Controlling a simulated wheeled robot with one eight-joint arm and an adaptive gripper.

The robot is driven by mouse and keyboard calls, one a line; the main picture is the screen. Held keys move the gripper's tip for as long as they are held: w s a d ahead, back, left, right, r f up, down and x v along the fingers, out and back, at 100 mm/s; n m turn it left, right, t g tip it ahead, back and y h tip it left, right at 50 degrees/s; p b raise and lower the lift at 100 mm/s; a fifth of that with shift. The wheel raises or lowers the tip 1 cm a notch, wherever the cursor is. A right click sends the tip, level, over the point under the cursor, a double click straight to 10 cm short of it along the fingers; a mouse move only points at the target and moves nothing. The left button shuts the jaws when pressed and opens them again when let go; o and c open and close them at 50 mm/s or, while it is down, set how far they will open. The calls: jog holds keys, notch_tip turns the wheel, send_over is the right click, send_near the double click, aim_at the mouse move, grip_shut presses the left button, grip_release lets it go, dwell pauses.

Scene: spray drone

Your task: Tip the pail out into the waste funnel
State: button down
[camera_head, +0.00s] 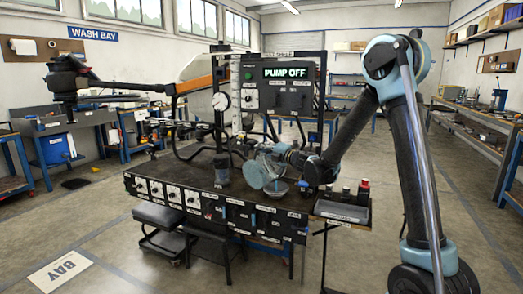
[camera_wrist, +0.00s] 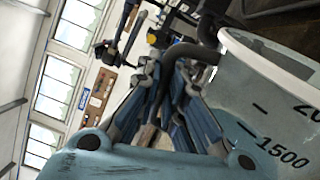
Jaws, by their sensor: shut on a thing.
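A pale translucent pail (camera_head: 257,173) hangs tipped over the middle of the bench in the head view. In the wrist view the pail (camera_wrist: 268,112) fills the right side, with volume marks such as 1500 on its wall and a whitish rim. My gripper (camera_head: 272,151) is shut on the pail, though its grip is hard to make out in the head view. The gripper (camera_wrist: 174,75) also shows in the wrist view beside the pail. A shallow round piece, probably the waste funnel (camera_head: 279,188), shows just below the pail, partly hidden by it. I cannot tell whether liquid is flowing.
The black bench (camera_head: 180,174) carries a gauge (camera_head: 221,101) and a panel reading PUMP OFF (camera_head: 287,72). A dark cup (camera_head: 222,169) stands left of the pail. A tray (camera_head: 342,211) with small bottles sits at the right. A drone (camera_head: 72,78) is at the left.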

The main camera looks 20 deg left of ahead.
jog(key=shift+w+d, duration=0.1)
jog(key=shift+w, duration=0.1)
jog(key=shift+w+d+f+m, duration=0.25)
jog(key=shift+w+d+m, duration=0.05)
jog(key=shift+w+m, duration=0.3)
jog(key=shift+w+d+f+m, duration=0.25)
jog(key=shift+w+d+m, duration=0.2)
jog(key=shift+w+m, duration=0.3)
dwell(2.5)
